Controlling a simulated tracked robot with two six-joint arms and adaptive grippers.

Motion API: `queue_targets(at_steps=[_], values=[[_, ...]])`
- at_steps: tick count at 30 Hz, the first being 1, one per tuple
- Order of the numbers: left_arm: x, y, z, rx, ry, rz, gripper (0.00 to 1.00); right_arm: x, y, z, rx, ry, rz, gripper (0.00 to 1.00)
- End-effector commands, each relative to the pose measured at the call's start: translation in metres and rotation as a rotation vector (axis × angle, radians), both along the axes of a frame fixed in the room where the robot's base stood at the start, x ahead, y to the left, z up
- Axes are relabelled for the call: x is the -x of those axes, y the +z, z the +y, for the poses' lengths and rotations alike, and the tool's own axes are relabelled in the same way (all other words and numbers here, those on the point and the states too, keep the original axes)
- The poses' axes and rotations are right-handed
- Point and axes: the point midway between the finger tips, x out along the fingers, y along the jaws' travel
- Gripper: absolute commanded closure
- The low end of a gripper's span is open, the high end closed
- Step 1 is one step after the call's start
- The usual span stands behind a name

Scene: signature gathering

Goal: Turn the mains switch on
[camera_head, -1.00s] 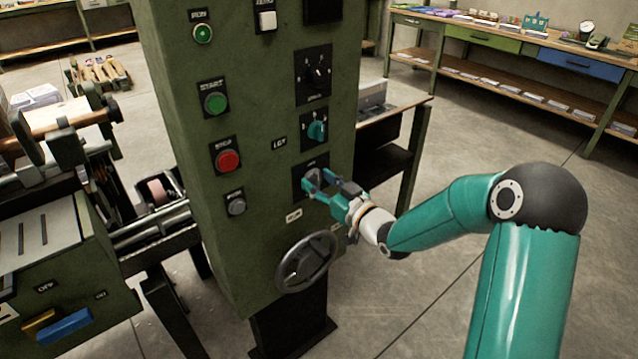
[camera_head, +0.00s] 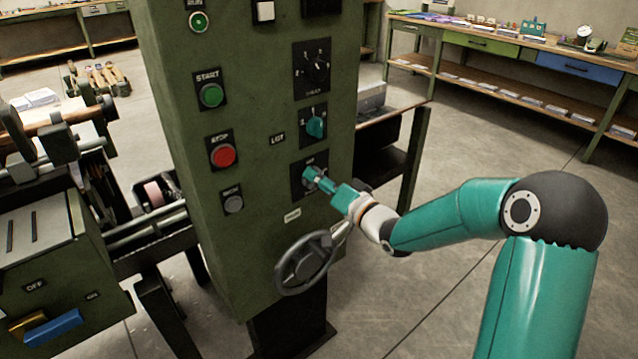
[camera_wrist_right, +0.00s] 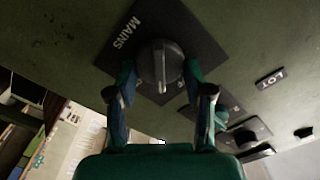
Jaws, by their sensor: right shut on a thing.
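The mains switch (camera_wrist_right: 160,66) is a dark round knob on a square black plate labelled MAINS. Its raised grip runs toward the bottom of the right wrist view. In the head view its plate (camera_head: 297,179) is the lowest rotary one on the green cabinet, and the knob is mostly hidden behind my fingers. My right gripper (camera_head: 313,177) is at the knob. In the right wrist view its two fingers (camera_wrist_right: 159,74) lie on opposite sides of the knob, shut on it. My left gripper is not in view.
A teal selector (camera_head: 316,124) sits just above the mains plate. A handwheel (camera_head: 305,264) juts out below my right wrist. The red stop button (camera_head: 223,156) and green start button (camera_head: 211,95) are to the left. Open floor lies right of the cabinet.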

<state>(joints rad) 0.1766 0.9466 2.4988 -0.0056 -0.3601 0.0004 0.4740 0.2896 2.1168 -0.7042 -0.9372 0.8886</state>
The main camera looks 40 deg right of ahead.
Motion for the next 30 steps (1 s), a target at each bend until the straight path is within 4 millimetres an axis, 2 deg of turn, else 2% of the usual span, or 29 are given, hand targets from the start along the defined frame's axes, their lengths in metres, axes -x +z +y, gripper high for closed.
queue_targets(at_steps=[18, 30], values=[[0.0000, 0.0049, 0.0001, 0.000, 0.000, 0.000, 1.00, 0.0000, -0.0031, -0.0035, -0.564, -0.005, 0.046, 0.83], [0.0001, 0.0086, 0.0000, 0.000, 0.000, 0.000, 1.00, 0.0003, -0.0053, -0.0042, -0.768, -0.006, 0.062, 0.83]])
